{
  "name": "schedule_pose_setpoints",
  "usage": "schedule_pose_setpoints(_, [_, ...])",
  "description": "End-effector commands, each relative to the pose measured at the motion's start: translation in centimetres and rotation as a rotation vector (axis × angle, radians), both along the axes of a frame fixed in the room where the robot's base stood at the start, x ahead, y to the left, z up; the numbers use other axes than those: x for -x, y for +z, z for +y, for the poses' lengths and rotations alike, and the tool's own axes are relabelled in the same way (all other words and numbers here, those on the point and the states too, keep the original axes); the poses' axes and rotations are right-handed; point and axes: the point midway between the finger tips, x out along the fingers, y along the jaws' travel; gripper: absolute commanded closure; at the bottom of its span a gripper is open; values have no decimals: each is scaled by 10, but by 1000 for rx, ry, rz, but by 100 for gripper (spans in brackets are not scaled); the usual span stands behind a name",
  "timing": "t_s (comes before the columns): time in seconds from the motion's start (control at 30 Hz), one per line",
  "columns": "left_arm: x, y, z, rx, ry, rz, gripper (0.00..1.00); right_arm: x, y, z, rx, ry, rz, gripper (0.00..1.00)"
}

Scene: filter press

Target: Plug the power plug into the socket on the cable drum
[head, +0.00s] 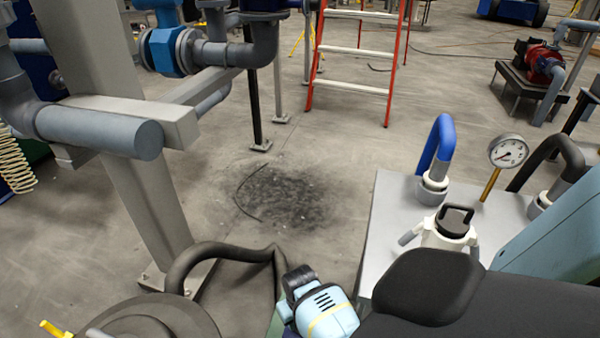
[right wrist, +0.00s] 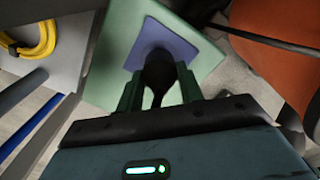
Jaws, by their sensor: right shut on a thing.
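In the right wrist view my right gripper (right wrist: 158,82) is shut on a black rounded thing, which looks like the power plug (right wrist: 158,72). Its far end lies against or in front of a purple-blue square (right wrist: 182,38) on a pale green panel (right wrist: 112,72). I cannot tell whether it touches the square, or whether the square is a socket. An orange rounded body (right wrist: 280,45) fills the upper right; I cannot tell whether it is the cable drum. My right gripper is hidden in the head view, and my left gripper is in neither view.
In the head view a grey cabinet (head: 388,215) with a gauge (head: 508,151) stands at right. A steel post (head: 150,205) stands left.

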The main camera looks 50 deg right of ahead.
Motion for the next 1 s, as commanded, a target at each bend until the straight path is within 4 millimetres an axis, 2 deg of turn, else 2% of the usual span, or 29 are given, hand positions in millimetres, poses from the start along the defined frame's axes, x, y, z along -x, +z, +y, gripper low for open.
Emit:
schedule_pose_setpoints(0.43, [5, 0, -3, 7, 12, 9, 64, 0, 0, 0, 0, 0, 0, 83])
schedule_pose_setpoints(1.0, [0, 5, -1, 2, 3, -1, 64, 0, 0, 0, 0, 0, -1, 83])
